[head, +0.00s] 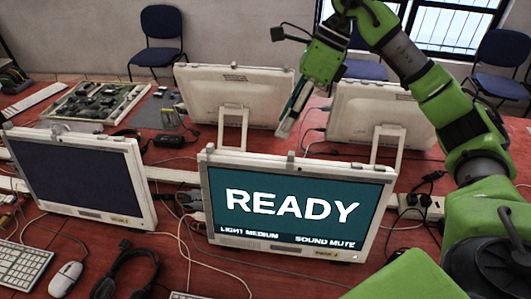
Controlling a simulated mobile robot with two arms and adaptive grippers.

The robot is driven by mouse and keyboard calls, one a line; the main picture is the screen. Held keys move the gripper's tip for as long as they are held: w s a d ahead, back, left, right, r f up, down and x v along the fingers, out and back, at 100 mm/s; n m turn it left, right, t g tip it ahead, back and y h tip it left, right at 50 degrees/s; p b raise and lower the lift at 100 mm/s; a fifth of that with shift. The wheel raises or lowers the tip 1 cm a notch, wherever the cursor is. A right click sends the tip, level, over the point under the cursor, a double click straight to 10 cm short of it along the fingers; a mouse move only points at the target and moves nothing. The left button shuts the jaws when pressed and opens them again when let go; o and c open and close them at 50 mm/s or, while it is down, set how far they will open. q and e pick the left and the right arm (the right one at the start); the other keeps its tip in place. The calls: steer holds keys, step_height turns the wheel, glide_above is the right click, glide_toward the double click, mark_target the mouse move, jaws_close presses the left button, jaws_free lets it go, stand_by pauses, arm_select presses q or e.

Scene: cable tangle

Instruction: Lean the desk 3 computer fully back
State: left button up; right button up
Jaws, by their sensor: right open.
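A white all-in-one computer (295,204) stands on the red table at front centre. Its lit teal screen reads "READY", "LIGHT MEDIUM" and "SOUND MUTE". It looks close to upright. A second computer with a dark screen (80,178) stands to its left. Two more computers, at back left (232,92) and back right (378,115), show their white backs and stands. No desk numbers are legible, so I cannot tell which is desk 3. My right gripper (286,128) is open and points down behind the READY computer's top edge, apparently empty. My left gripper is out of view.
Loose cables cross the table. A power strip (421,207) lies right of the READY computer. A keyboard (22,268) and mouse (66,278) lie at front left. An open electronics tray (97,103) lies at back left. Blue chairs (161,40) stand by the wall.

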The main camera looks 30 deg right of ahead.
mark_target(266, 157)
steer(key=p+x, duration=0.2)
steer(key=x, duration=1)
steer(key=shift+a, duration=0.1)
